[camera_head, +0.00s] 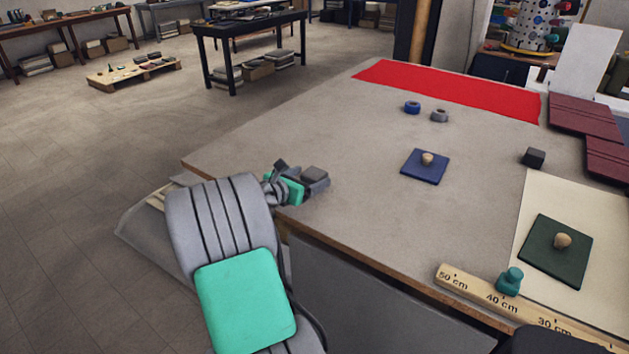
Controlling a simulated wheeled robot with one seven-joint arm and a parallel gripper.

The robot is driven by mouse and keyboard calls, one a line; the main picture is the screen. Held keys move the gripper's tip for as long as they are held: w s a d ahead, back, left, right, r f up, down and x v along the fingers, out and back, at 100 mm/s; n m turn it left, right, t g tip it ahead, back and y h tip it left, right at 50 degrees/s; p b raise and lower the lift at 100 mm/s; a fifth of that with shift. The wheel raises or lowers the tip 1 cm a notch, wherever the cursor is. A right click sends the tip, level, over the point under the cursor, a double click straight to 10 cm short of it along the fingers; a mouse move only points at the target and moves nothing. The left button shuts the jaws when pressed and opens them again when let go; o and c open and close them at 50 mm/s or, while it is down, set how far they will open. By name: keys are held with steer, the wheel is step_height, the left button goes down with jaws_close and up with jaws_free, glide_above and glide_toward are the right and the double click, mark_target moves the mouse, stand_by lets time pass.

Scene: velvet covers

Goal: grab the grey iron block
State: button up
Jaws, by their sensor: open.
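A small dark grey block (533,158), which looks like the iron block, sits on the right part of the table (330,130), beyond the cream sheet. My gripper (316,180) is over the table's near left edge, far to the left of the block, with the whole middle of the table between them. It is open; its fingers are small here and partly hidden by my wrist, and I see nothing held. A blue square cover (413,172) with a wooden knob lies between them. A dark green square cover (548,263) with a knob lies on the cream sheet.
A blue ring (412,107) and a grey ring (440,116) stand near the red cloth (450,88) at the back. Dark red panels (585,117) lie at the right. A wooden ruler (462,281) with a teal knobbed piece (509,282) lies along the near edge.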

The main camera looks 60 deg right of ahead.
mark_target(312, 174)
steer(key=x, duration=0.3)
steer(key=shift+d, duration=0.25)
steer(key=shift+a, duration=0.1)
jaws_close()
stand_by(0.5)
steer(key=shift+r, duration=0.2)
